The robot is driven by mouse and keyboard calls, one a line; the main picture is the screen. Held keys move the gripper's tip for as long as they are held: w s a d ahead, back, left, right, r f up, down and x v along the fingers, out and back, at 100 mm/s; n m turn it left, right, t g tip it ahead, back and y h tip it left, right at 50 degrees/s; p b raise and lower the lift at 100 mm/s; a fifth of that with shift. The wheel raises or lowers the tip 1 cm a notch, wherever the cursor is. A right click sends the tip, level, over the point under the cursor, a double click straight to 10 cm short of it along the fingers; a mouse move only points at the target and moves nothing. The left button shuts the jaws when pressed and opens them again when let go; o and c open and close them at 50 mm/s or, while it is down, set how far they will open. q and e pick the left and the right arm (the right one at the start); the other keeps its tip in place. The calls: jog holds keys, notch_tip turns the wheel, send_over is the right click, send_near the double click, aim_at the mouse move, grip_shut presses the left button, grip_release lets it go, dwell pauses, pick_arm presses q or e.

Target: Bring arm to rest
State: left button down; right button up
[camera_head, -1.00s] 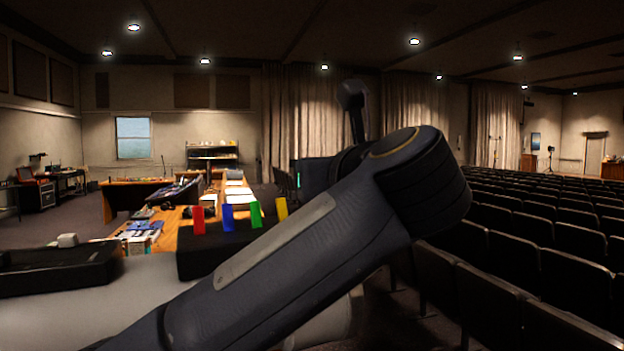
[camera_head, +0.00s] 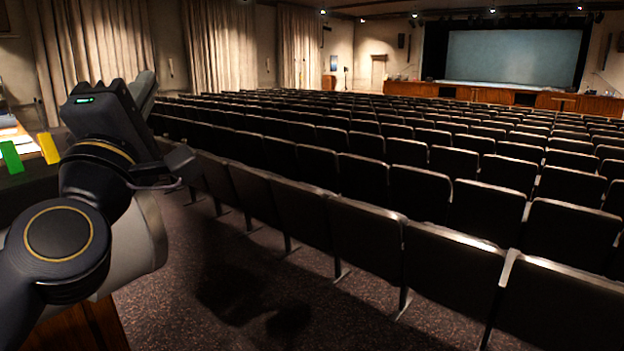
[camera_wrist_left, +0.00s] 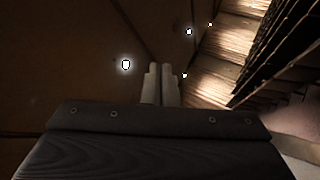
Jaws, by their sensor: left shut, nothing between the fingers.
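My left arm comes in at the left of the head view, bent upward. Its gripper (camera_head: 146,84) is raised, with the fingers partly hidden behind the dark gripper body. In the left wrist view the two pale fingers (camera_wrist_left: 160,72) stand side by side, shut with nothing between them. They point towards the dark ceiling and its lamps. My right gripper is in neither view.
Rows of dark seats (camera_head: 362,232) fill the middle and right. Carpeted floor (camera_head: 240,285) lies open between my arm and the nearest row. A green block (camera_head: 11,157) and a yellow block (camera_head: 48,148) stand at the left edge. A screen (camera_head: 512,57) is far off.

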pick_arm(q)
jog(key=s+d+f+m+g+h, duration=0.1)
jog(key=s+f+m+g+h, duration=0.15)
jog(key=f+m+g, duration=0.7)
jog(key=s+f+m+h, duration=0.2)
jog(key=f+m+h, duration=0.2)
jog(key=f, duration=1.3)
jog(key=s+f+m+g, duration=0.2)
jog(key=s+f+g, duration=0.2)
jog(key=s+f, duration=0.3)
jog(key=s+a+f+m+g+y, duration=0.1)
jog(key=s+f+g, duration=0.4)
jog(key=f, duration=0.8)
jog(key=shift+s+f+m, duration=0.2)
jog(key=shift+s+m, duration=0.25)
jog(key=shift+s, duration=0.75)
jog(key=shift+s+a+y, duration=0.1)
jog(key=shift+a+y, duration=0.1)
jog(key=shift+y, duration=0.05)
